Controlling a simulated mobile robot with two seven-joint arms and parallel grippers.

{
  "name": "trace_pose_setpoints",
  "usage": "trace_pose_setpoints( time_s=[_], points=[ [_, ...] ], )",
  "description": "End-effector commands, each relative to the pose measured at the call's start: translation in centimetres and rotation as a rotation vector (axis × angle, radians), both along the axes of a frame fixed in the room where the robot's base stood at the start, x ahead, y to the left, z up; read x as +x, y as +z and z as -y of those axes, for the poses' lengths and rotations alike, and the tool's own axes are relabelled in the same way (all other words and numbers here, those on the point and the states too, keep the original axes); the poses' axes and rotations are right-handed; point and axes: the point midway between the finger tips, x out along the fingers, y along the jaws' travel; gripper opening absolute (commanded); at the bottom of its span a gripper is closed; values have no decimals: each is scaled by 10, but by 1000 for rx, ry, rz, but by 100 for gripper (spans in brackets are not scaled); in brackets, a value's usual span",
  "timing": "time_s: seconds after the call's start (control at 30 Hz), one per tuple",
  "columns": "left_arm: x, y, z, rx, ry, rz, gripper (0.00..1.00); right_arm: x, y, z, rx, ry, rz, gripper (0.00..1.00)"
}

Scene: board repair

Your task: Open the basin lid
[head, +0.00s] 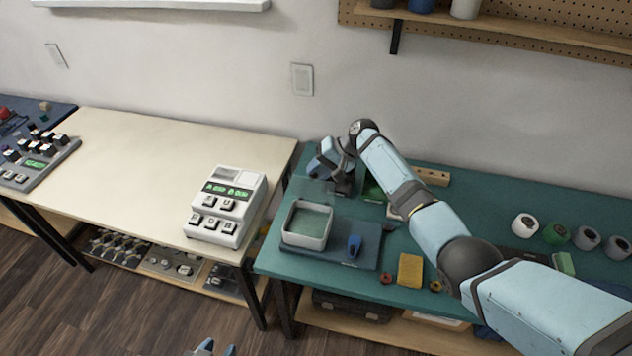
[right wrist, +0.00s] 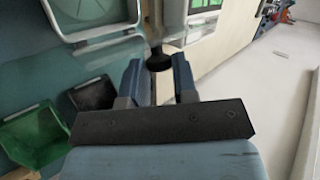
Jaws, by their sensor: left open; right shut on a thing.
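The white-rimmed basin (head: 284,238) stands on the dark blue mat of the green table in the head view. Its rim also shows at the top left of the right wrist view (right wrist: 95,42). A faint clear panel, seemingly the lid (head: 312,190), shows behind the basin, close to my right gripper (head: 335,184); its exact tilt is hard to tell. In the right wrist view my right gripper (right wrist: 157,80) is shut on a black knob (right wrist: 158,62), seemingly the lid's handle. My left gripper (head: 217,349) is open and empty at the bottom edge, low and away from the table.
A blue tool (head: 354,246) lies on the mat (head: 371,257) right of the basin. A yellow sponge (head: 410,270) lies nearer the front edge. A white keypad device (head: 226,208) stands on the left table. A green bin (right wrist: 35,135) is beside my right gripper.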

Motion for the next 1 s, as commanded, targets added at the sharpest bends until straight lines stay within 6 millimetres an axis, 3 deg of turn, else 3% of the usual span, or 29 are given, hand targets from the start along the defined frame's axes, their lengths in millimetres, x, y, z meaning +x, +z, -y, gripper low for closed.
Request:
trace_pose_setpoints(
  time_s=[0.3,0.8,0.83,0.9,1.0],
  points=[
    [1,-12,-1,1,0,4,43,14,-1,4,-3,-3,13,0],
    [1,-14,-3,5,2,4,43,15,-1,5,-4,-4,13,0],
    [1,-14,-3,5,2,4,43,15,-1,5,-4,-4,13,33],
    [1,-14,-3,5,3,2,43,15,-1,5,-4,-4,13,49],
    [1,-15,-3,5,3,1,43,15,-1,5,-4,-3,12,50]
  ],
)
